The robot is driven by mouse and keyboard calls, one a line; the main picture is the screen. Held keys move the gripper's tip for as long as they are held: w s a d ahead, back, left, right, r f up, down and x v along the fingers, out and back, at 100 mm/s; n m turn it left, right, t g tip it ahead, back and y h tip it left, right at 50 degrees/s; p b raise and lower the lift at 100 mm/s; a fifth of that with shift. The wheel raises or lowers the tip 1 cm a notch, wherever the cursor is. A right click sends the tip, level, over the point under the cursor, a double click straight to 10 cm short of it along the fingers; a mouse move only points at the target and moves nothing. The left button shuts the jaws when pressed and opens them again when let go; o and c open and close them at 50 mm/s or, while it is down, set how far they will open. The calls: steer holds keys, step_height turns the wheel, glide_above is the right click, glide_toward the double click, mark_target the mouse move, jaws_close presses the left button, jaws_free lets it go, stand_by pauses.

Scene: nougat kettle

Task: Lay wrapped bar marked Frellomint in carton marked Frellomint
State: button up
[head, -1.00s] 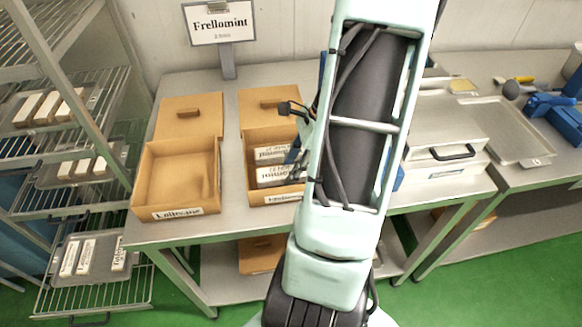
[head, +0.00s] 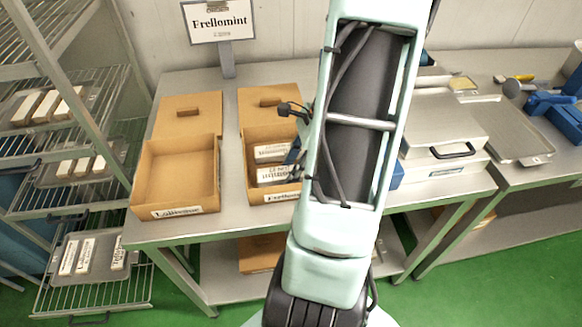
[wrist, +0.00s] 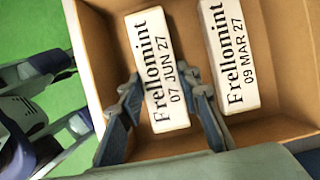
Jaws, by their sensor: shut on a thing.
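The carton marked Frellomint (head: 248,170) stands open on the table, its label on the front wall partly behind my arm. Two white wrapped bars lie side by side within its walls. In the wrist view one bar reads Frellomint 07 JUN 27 (wrist: 158,70), the other Frellomint 09 MAR 27 (wrist: 230,55). My gripper (wrist: 161,88) reaches into the carton, with its blue fingers on both sides of the 07 JUN 27 bar, shut on it. I cannot tell whether that bar touches the carton floor. In the head view my arm hides most of the gripper.
An open empty carton (head: 145,180) with an unclear label stands to the left. Lids lie behind both cartons. A wire rack (head: 60,140) at left holds trays of bars. A metal case (head: 440,130) stands right of my arm.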

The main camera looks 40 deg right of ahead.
steer(key=shift+f, duration=0.25)
stand_by(0.4)
steer(key=o, duration=1.4)
steer(key=shift+c, duration=0.2)
steer(key=shift+o, duration=0.3)
steer(key=o, duration=0.3)
step_height(320, 180, up, 8)
steer(key=p, duration=0.6)
steer(key=shift+r+p, duration=0.1)
steer(key=shift+p, duration=0.2)
